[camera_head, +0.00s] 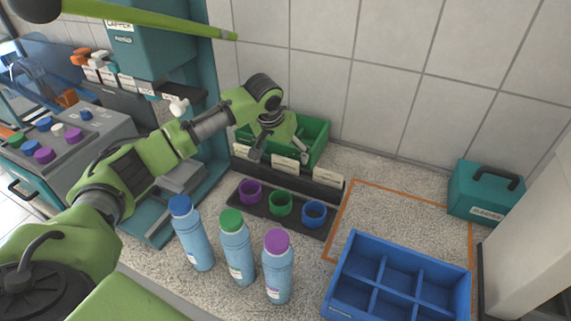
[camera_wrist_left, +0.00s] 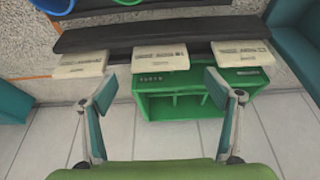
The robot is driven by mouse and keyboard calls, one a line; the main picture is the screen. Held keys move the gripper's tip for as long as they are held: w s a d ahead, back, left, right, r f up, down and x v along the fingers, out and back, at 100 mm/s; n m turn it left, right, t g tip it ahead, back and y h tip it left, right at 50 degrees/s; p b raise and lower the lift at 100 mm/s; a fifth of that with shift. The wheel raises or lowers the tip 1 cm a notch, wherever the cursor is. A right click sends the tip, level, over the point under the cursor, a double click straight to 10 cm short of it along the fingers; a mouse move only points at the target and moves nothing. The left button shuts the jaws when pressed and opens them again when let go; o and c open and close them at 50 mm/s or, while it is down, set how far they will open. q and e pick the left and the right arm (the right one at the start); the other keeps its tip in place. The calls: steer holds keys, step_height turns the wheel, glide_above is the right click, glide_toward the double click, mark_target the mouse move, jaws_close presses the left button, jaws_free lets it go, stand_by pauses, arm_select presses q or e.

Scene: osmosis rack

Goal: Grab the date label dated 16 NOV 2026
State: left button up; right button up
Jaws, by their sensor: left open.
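Three pale date labels stand in a row on a dark rack (camera_head: 262,166): a left one (camera_head: 242,151), a middle one (camera_head: 285,165) and a right one (camera_head: 328,177). In the left wrist view the labels (camera_wrist_left: 80,66), (camera_wrist_left: 160,59) and (camera_wrist_left: 242,54) show close up, but their dates are too small to read. My left gripper (camera_head: 278,150) is open and empty, just behind the row at the middle label. In the wrist view its fingers (camera_wrist_left: 160,82) are spread on either side of the middle label, apart from it. My right gripper is not in view.
A green crate (camera_head: 318,140) stands behind the rack against the tiled wall. Purple, green and blue ring holders (camera_head: 281,204) sit in front. Three capped bottles (camera_head: 237,255) stand at the front. A blue divided crate (camera_head: 345,262) and a teal box (camera_head: 480,195) are at right.

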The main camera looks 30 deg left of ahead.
mark_target(285, 158)
arm_select(q)
steer(key=p+x, duration=0.1)
steer(key=x, duration=0.2)
steer(key=shift+f, duration=0.35)
steer(key=shift+w+f, duration=0.2)
steer(key=shift+f, duration=0.3)
steer(key=c, duration=1.1)
steer(key=shift+r, duration=0.2)
